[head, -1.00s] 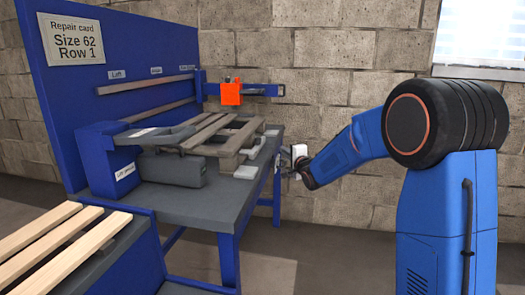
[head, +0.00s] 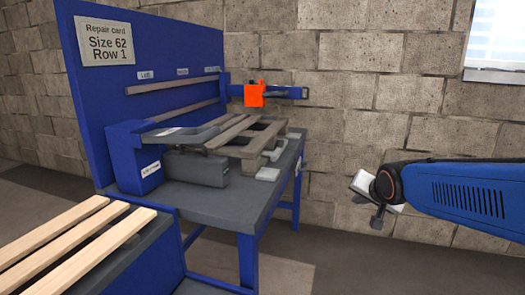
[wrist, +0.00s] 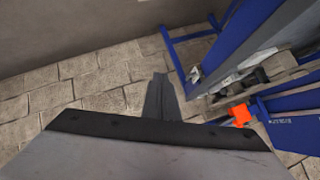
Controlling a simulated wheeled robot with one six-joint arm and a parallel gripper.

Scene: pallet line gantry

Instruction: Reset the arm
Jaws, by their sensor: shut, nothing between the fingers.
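My gripper (head: 372,217) is at the right of the head view, at the end of my blue arm, in front of the block wall. It hangs clear of the workbench (head: 212,205) and touches nothing. Its fingers are small and dark in the head view. In the wrist view the gripper (wrist: 161,90) shows as a dark closed shape pointing away from the wide mount. It is shut and empty. The bench also shows in the wrist view at the upper right.
A wooden pallet (head: 243,137) lies on the bench beside grey fixtures. An orange block (head: 254,95) sits on the blue rail behind it. Loose slats (head: 82,250) lie on a stand at lower left. A card reads "Size 62 Row 1" (head: 107,42). Floor right of the bench is free.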

